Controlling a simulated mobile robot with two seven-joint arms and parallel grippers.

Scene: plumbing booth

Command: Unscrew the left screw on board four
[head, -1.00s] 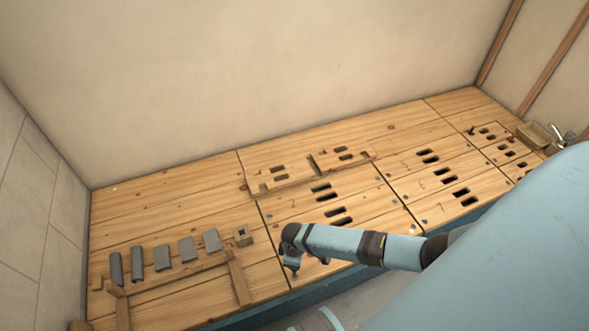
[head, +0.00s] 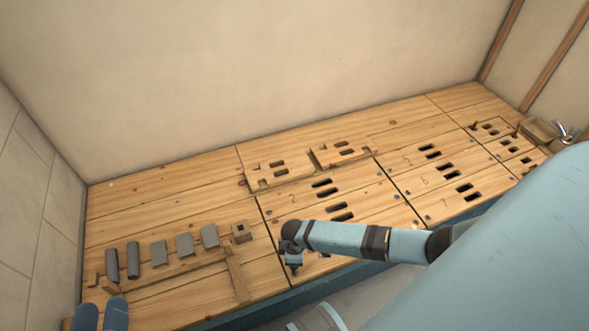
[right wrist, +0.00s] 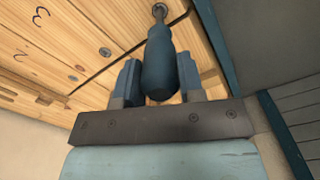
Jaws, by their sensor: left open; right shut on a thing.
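My right gripper (right wrist: 158,62) is shut on a dark blue screwdriver handle (right wrist: 171,72). Its far end meets a round screw (right wrist: 160,11) on the planks in the right wrist view; whether it is seated in the head cannot be told. Numbers 3 and 2 mark the boards to the left; no number four is readable. In the head view the right gripper (head: 293,263) is small at the end of my arm, low over the front of the middle boards (head: 300,213). My left gripper (head: 101,313) is open and empty at the bottom left edge, partly cut off.
Slotted boards (head: 280,174) lie at the back. Boards 5 to 7 (head: 450,178) are to the right.

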